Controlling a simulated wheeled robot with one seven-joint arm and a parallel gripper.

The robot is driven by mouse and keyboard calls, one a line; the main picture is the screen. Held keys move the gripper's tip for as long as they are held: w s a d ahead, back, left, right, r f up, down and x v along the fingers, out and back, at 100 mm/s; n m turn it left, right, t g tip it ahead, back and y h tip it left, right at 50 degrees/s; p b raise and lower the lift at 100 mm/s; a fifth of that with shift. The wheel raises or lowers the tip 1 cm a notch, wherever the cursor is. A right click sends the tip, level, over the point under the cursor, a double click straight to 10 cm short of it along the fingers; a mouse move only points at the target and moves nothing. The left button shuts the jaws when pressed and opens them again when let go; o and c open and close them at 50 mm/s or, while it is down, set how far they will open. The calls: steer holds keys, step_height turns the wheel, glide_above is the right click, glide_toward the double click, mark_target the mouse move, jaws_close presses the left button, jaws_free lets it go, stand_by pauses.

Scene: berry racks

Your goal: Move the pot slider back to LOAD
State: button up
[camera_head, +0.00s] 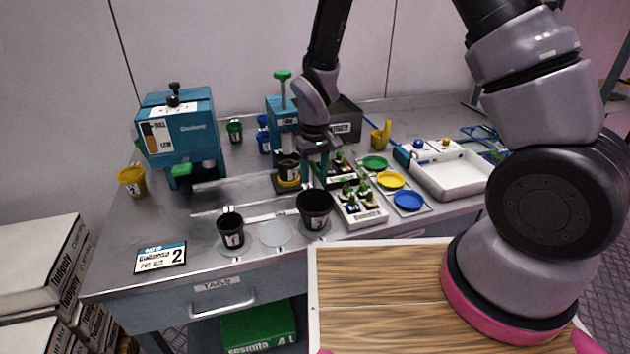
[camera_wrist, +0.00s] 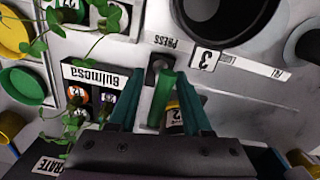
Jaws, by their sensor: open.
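The pot slider (camera_head: 285,188) is at the press end of its track, under the teal press (camera_head: 281,108), with a dark pot in its yellow ring. In the wrist view its upright green handle (camera_wrist: 163,97) rises from a dark block beside the PRESS label (camera_wrist: 165,42). My gripper (camera_head: 317,172) is open, pointing down just right of the slider. In the wrist view my gripper (camera_wrist: 158,80) has its teal fingers on either side of the handle; I cannot tell whether they touch it.
A black pot (camera_head: 315,207) stands in front of the slider, and another (camera_head: 231,230) stands farther left. A plant tray (camera_head: 362,214) is close on the right. The teal dispenser (camera_head: 181,130) stands left. The track strip (camera_head: 260,217) runs left, apparently clear on top.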

steer(key=shift+f, duration=0.4)
jaws_close()
stand_by(1.2)
